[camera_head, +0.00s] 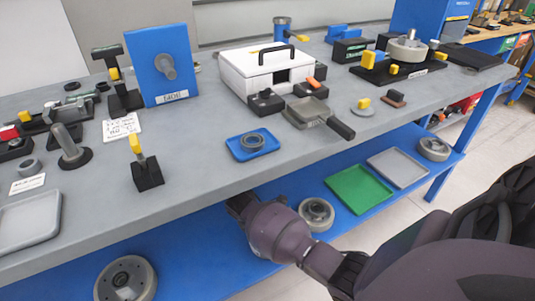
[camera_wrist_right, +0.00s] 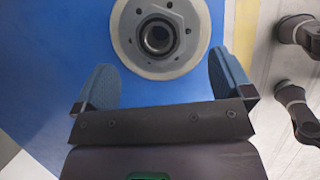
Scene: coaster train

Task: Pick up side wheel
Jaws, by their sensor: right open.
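In the right wrist view a round grey wheel (camera_wrist_right: 160,37) with a dark centre bore and several small holes lies on a blue surface. My right gripper (camera_wrist_right: 163,72) is open, with its blue-grey fingers apart and the wheel ahead between their tips, not gripped. In the head view grey wheels lie on the blue lower shelf: one at the lower left (camera_head: 125,280), one beside my right arm (camera_head: 317,213) and one at the right (camera_head: 434,149). I cannot tell which of them the wrist view shows. My right arm reaches to the table's front edge; its fingers are hidden there. My left gripper is not in view.
The grey tabletop (camera_head: 215,180) holds a white box (camera_head: 262,72), a blue panel (camera_head: 162,65), a pan (camera_head: 308,110) and several tools. Its front edge overhangs the blue shelf (camera_head: 210,262). Green (camera_head: 358,190) and grey (camera_head: 398,167) trays lie on the shelf's right part.

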